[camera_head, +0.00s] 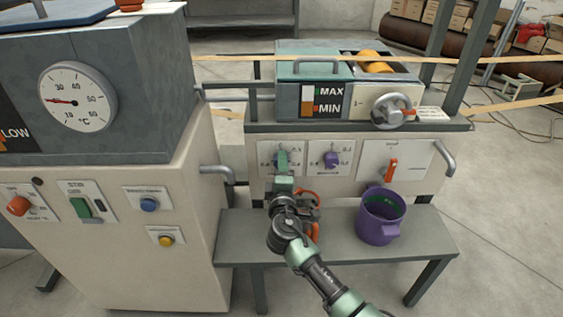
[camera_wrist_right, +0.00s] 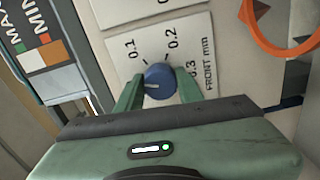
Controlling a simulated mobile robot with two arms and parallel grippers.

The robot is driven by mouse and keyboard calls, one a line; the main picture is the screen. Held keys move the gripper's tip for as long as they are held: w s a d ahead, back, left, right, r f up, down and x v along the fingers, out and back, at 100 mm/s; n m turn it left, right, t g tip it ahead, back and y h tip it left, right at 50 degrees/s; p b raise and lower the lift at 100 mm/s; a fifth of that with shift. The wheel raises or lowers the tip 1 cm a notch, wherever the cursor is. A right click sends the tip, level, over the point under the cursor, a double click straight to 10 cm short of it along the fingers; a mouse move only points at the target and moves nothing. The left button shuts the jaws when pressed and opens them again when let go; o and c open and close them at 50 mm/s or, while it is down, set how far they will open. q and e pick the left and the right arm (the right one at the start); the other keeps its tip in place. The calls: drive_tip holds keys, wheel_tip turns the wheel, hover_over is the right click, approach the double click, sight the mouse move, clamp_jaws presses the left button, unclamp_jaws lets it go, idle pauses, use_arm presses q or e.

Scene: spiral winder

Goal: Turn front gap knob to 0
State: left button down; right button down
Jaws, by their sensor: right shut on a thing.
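The front gap knob (camera_wrist_right: 158,80) is a round blue knob on a white plate lettered "FRONT mm" in the right wrist view. Marks 0.1, 0.2 and 0.3 show around it. A pale pointer line on its face points to the left of that picture, past the 0.1 side; the 0 mark is not visible. My right gripper (camera_wrist_right: 158,92) is shut on the knob, one green finger on each side. In the head view my right gripper (camera_head: 283,163) covers the knob on the left dial plate. My left gripper is not in view.
A second, purple knob (camera_head: 331,160) sits on the plate just right. A purple mug (camera_head: 380,216) stands on the grey bench (camera_head: 335,242) below. An orange loop (camera_wrist_right: 280,30) lies close to my right wrist. A red-orange lever (camera_head: 391,170) is farther right.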

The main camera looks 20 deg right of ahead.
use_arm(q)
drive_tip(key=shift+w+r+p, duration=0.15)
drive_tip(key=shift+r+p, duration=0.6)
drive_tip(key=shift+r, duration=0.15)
use_arm(e)
drive_tip(key=shift+n, duration=1.9)
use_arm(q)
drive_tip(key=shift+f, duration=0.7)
use_arm(e)
drive_tip(key=c, duration=0.9)
unclamp_jaws()
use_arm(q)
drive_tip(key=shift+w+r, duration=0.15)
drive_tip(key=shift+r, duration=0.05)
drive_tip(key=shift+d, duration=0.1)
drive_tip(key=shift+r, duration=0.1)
use_arm(e)
drive_tip(key=shift+s, duration=0.15)
